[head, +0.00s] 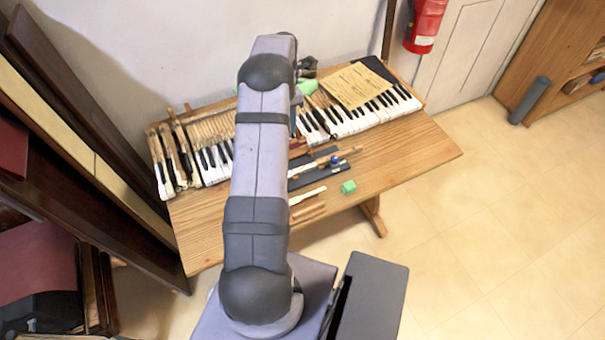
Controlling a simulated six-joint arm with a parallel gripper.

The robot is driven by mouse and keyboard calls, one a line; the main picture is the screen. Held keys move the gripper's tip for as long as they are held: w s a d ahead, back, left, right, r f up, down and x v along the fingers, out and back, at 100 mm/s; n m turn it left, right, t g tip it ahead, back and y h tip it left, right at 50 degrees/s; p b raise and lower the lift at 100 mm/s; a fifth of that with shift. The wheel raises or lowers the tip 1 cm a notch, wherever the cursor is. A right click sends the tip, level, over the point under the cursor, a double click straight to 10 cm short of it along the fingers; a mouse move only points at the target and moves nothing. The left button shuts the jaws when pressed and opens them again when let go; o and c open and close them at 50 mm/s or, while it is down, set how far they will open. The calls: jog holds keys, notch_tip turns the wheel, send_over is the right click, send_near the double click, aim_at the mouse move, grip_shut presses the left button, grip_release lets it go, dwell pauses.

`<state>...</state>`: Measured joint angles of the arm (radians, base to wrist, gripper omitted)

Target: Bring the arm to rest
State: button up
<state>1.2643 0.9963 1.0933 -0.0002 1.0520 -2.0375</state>
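My arm rises from its base at the bottom of the head view and reaches up over the wooden table (420,150). Its far end bends down behind its own upper links. My gripper is hidden there, so I cannot see its fingers or whether it holds anything. The piano keys lie along the back of the table: a right-hand run (350,125) and a left-hand run (213,165), with my arm covering the stretch between them. Several separate keys (163,180) lie at the left end.
A paper sheet (358,85) lies over the right keys. Dark wooden panels (90,130) lean at left. The table's right end is clear.

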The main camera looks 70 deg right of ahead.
jog(key=shift+r, duration=0.15)
dwell(0.4)
jog(key=s+a+f+m+g+y, duration=0.15)
jog(key=a+f+m, duration=0.25)
jog(key=a+m, duration=0.55)
jog(key=s+a+f+m+t+y, duration=0.1)
jog(key=s+a+f+m, duration=0.15)
jog(key=a+m, duration=0.7)
jog(key=w+a+r+n+b, duration=0.1)
jog(key=w+a+r+n, duration=0.2)
jog(key=a, duration=0.8)
jog(key=w+a+r+n+h+b, duration=0.1)
jog(key=w+a+r+n, duration=0.2)
jog(key=a, duration=0.8)
jog(key=w+a+r+n+h+b, duration=0.1)
jog(key=w+a+r+n, duration=0.2)
jog(key=a, duration=0.8)
jog(key=shift+w+a+r+n+b, duration=0.2)
jog(key=shift+r+n+b, duration=0.3)
jog(key=shift+r, duration=0.4)
